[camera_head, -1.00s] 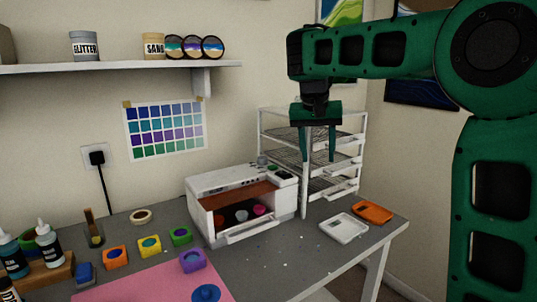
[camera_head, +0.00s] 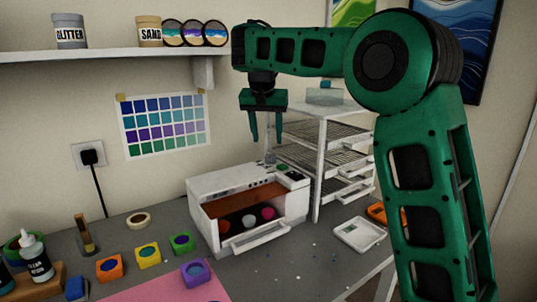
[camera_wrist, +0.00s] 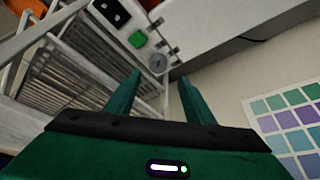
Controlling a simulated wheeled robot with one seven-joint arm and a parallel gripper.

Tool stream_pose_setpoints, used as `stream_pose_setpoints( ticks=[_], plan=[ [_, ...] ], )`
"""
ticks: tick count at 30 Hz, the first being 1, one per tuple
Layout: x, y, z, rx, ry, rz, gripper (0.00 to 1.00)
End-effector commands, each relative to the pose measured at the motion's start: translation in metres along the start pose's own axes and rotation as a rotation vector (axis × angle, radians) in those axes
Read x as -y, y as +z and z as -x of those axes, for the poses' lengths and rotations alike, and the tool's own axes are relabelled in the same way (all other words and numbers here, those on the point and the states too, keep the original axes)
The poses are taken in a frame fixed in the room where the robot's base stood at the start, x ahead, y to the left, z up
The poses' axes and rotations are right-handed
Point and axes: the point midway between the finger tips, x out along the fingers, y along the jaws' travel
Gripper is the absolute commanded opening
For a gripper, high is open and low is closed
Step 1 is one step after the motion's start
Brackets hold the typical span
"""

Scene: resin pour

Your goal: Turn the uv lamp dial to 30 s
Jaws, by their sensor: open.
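The uv lamp (camera_head: 215,187) is a white box with an open front on the grey table, with colored round pieces inside. Its dial (camera_head: 270,158) is a small grey knob at the back right of the top, beside a green button (camera_head: 283,167). In the wrist view the dial (camera_wrist: 158,63) shows as a grey disc near the green button (camera_wrist: 138,40); its setting is too small to read. My gripper (camera_head: 266,136) is open and empty, pointing down above the dial. In the wrist view the dial appears just beyond and between the fingertips (camera_wrist: 160,76).
A white wire rack (camera_head: 318,165) stands close to the right of the lamp. A white tray (camera_head: 358,234) and an orange tray (camera_head: 377,214) lie at the right. Colored molds (camera_head: 148,256) sit at the left. A shelf (camera_head: 120,61) with jars hangs on the wall.

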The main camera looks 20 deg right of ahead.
Motion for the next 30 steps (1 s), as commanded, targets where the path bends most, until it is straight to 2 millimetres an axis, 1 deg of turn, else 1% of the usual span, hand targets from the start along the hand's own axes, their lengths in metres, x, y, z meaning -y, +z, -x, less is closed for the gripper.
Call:
stream_pose_setpoints(
  ticks=[1,6,12,18,26,27,29,30],
  plan=[
    [-0.004,-0.001,-0.011,0.003,0.005,-0.002,0.48],
    [-0.007,-0.002,-0.042,0.003,0.005,-0.005,0.48],
    [-0.007,-0.003,-0.067,0.002,0.004,-0.006,0.48],
    [-0.007,-0.003,-0.076,0.001,0.003,-0.007,0.48],
    [-0.006,-0.003,-0.077,0.001,0.003,-0.007,0.48],
    [-0.006,-0.003,-0.077,0.001,0.003,-0.007,0.39],
    [-0.006,-0.003,-0.077,0.001,0.003,-0.007,0.24],
    [-0.006,-0.003,-0.077,0.001,0.003,-0.006,0.15]
  ],
)
